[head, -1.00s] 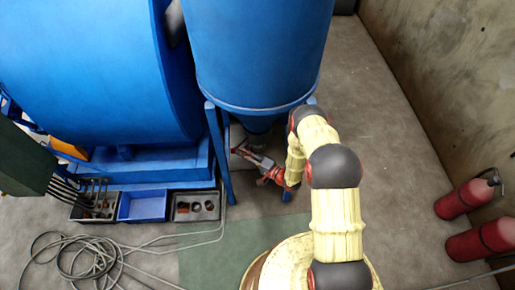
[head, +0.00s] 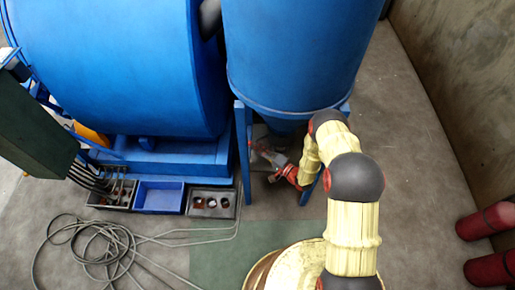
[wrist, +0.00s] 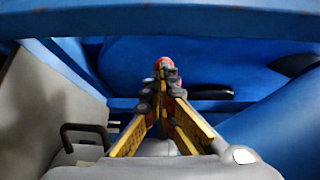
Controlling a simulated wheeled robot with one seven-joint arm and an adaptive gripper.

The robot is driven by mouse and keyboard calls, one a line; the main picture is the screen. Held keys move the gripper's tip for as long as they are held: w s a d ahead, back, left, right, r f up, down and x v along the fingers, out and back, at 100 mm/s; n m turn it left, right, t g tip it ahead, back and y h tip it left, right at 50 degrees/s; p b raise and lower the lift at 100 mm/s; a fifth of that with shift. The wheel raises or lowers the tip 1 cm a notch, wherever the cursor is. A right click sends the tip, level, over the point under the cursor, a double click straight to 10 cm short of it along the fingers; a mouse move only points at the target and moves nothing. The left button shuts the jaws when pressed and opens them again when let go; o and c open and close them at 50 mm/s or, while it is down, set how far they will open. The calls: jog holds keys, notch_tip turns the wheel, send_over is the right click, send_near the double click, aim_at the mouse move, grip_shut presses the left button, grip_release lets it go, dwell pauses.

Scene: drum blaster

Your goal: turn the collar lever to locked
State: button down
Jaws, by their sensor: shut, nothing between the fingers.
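My gripper (wrist: 160,88) is shut; in the wrist view its yellow fingers meet at the tips with nothing between them. A small red-orange rounded part (wrist: 165,63) shows just beyond the fingertips; I cannot tell whether it is the collar lever's end or whether the tips touch it. In the head view my gripper (head: 270,157) reaches under the blue hopper (head: 295,50), between its legs. The collar under the hopper is in shadow and partly hidden by my arm. The lever's position cannot be made out.
A blue leg (head: 243,155) stands left of my gripper. A blue beam (wrist: 160,22) crosses the top of the wrist view. A dark handle (wrist: 85,135) is at left there. Parts bins (head: 160,197), coiled hose (head: 100,250) and fire extinguishers (head: 490,221) are on the floor.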

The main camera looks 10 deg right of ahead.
jog(key=v, duration=1.2)
